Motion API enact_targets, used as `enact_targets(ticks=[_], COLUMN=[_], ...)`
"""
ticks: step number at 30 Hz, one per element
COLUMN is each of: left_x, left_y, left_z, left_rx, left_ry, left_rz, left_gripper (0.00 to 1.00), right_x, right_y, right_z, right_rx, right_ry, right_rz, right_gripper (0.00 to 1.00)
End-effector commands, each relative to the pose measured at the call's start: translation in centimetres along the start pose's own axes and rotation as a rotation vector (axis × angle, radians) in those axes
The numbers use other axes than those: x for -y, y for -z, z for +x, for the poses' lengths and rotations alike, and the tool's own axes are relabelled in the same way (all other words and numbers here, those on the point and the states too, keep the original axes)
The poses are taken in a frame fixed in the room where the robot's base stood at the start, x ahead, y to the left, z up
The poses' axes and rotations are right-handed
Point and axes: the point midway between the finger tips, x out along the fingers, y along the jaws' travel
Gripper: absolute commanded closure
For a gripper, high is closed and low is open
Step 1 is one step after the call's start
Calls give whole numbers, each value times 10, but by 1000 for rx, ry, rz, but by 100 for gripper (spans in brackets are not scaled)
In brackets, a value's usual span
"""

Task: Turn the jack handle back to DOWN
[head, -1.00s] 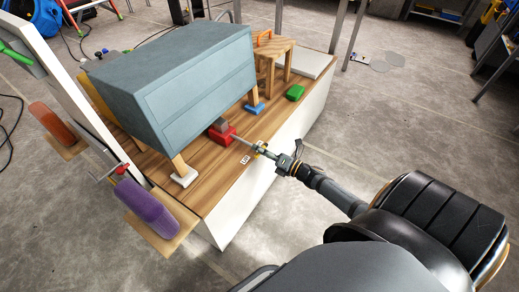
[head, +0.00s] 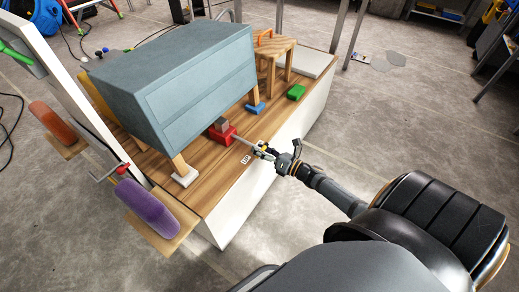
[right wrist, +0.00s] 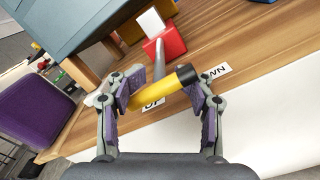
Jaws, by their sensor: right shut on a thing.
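The red jack (head: 221,134) stands on the wooden top under the front edge of the blue-grey cabinet (head: 185,85). Its grey rod (head: 243,139) runs out to a yellow handle with a black end. In the right wrist view the yellow handle (right wrist: 150,102) lies slanted between the fingers of my right gripper (right wrist: 165,98), which is shut on it. The black end points toward the label ending in "WN" (right wrist: 216,75), partly hidden by a finger. The "UP" label (head: 246,160) lies left of the gripper in the head view. My left gripper is out of view.
A small wooden stool (head: 276,52), a green block (head: 297,93) and a blue foot pad (head: 255,108) stand on the top further back. A purple roll (head: 144,203) sits at the left.

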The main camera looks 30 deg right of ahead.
Motion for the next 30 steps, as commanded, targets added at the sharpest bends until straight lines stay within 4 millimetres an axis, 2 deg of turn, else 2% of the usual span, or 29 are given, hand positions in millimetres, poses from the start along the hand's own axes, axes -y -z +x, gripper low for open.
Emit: enact_targets(ticks=[7,8,13,24,26,30], left_x=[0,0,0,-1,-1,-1], left_y=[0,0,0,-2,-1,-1], left_z=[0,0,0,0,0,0], left_rx=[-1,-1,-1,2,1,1], left_ry=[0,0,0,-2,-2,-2], left_rz=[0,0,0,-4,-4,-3], left_gripper=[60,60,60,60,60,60], right_x=[4,4,4,2,2,2], right_y=[4,4,4,2,2,4], right_z=[-3,-3,-4,-4,-10,-38], right_rx=[-16,-16,-15,-10,-10,-16], right_ry=[9,9,9,4,4,6], right_rz=[-35,-35,-32,-26,-26,-26], right_gripper=[83,51,28,27,27,27])
